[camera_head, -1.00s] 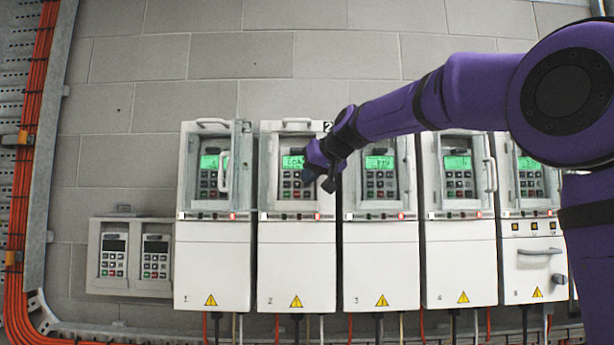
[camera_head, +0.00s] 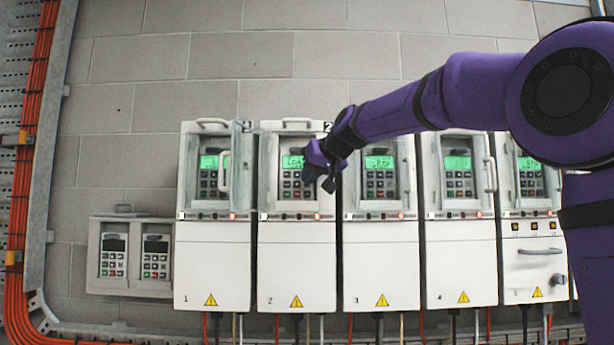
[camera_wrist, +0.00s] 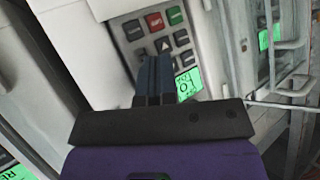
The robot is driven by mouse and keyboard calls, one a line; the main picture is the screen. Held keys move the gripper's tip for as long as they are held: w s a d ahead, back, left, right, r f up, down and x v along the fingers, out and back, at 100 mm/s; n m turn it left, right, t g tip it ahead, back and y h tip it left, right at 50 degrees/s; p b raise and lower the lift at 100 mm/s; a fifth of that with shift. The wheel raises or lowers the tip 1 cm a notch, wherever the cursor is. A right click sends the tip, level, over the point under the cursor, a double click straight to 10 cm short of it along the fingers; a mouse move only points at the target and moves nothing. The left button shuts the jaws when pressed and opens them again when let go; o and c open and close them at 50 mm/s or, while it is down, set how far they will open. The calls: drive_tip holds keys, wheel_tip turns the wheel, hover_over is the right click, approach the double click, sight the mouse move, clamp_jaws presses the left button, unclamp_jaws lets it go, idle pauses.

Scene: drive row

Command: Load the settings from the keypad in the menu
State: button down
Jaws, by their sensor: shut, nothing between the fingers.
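The keypad (camera_head: 291,186) of drive 2 has a lit green display (camera_head: 292,162) above rows of small keys. It sits in the recess of the second white cabinet from the left. My gripper (camera_head: 308,172) is in front of its right side, shut and empty. In the wrist view, my gripper's fingertips (camera_wrist: 155,60) are over the keypad's grey keys (camera_wrist: 182,39), near the red key (camera_wrist: 154,21) and green key (camera_wrist: 175,15). The fingers hide some keys and part of the green display (camera_wrist: 188,84). I cannot tell whether the tips touch a key.
Drives 1 (camera_head: 213,265), 3 (camera_head: 381,265), 4 (camera_head: 459,262) and 5 (camera_head: 527,280) stand in the same row. A clear door with a handle (camera_head: 224,172) stands at drive 1. Two unlit keypads (camera_head: 113,257) are in a grey holder at lower left.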

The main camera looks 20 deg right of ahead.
drive_tip(key=shift+s+a, duration=0.15)
drive_tip(key=shift+s, duration=0.35)
drive_tip(key=shift+s, duration=0.1)
drive_tip(key=s, duration=0.1)
drive_tip(key=s+a, duration=0.1)
drive_tip(key=s, duration=0.2)
drive_tip(key=shift+s+a, duration=0.3)
idle(1.0)
